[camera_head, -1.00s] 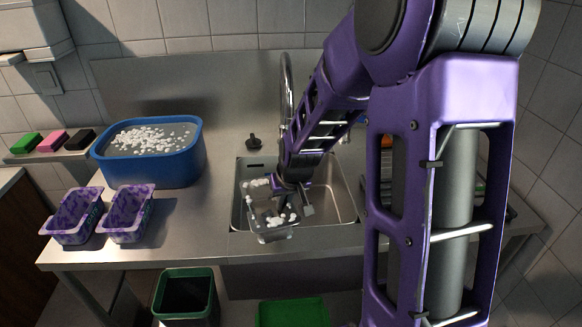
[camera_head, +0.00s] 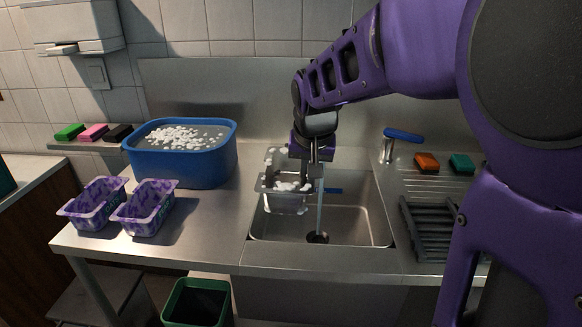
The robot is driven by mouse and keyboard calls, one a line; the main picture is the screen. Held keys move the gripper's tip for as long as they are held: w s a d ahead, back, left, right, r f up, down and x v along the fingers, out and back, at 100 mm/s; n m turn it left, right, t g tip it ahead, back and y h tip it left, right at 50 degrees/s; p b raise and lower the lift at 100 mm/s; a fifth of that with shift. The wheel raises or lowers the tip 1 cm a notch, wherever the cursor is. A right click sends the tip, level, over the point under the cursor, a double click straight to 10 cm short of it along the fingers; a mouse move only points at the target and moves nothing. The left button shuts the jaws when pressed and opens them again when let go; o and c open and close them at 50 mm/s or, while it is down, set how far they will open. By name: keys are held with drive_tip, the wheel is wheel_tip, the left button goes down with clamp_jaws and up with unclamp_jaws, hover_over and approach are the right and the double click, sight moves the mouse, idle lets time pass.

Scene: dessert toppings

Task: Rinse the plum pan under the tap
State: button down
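A grey, see-through-looking pan (camera_head: 285,203) with white foam on its rim and inside is held up over the left part of the sink (camera_head: 350,228). My gripper (camera_head: 312,165) is above the pan's right end and appears shut on its rim; the fingertips are partly hidden. A thin bright vertical stream (camera_head: 320,210), seemingly water, runs down just right of the pan to the dark drain (camera_head: 318,237). I cannot tell whether it touches the pan. The tap's spout is hidden behind my arm.
Two purple-smeared pans (camera_head: 94,203) (camera_head: 145,208) stand on the left counter before a blue tub (camera_head: 182,165) of foamy water. A dark rack (camera_head: 432,228), orange and teal sponges (camera_head: 427,163) and a blue-handled fitting (camera_head: 402,135) are right. A green bin (camera_head: 197,302) stands below.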

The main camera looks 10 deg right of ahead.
drive_tip(key=w+d+f+p, duration=0.1)
drive_tip(key=w+d+f, duration=0.1)
drive_tip(key=w+d, duration=0.7)
drive_tip(key=shift+d+f+p, duration=0.3)
idle(0.4)
drive_tip(key=shift+w, duration=0.1)
idle(0.5)
drive_tip(key=shift+s+d, duration=0.4)
drive_tip(key=shift+s, duration=0.05)
drive_tip(key=shift+w+a, duration=0.15)
drive_tip(key=shift+w+a, duration=0.3)
drive_tip(key=s+a+b, duration=0.1)
drive_tip(key=s+a, duration=0.4)
drive_tip(key=shift+s+a+b, duration=0.3)
drive_tip(key=shift+a+b, duration=0.05)
drive_tip(key=shift+b, duration=0.05)
idle(0.5)
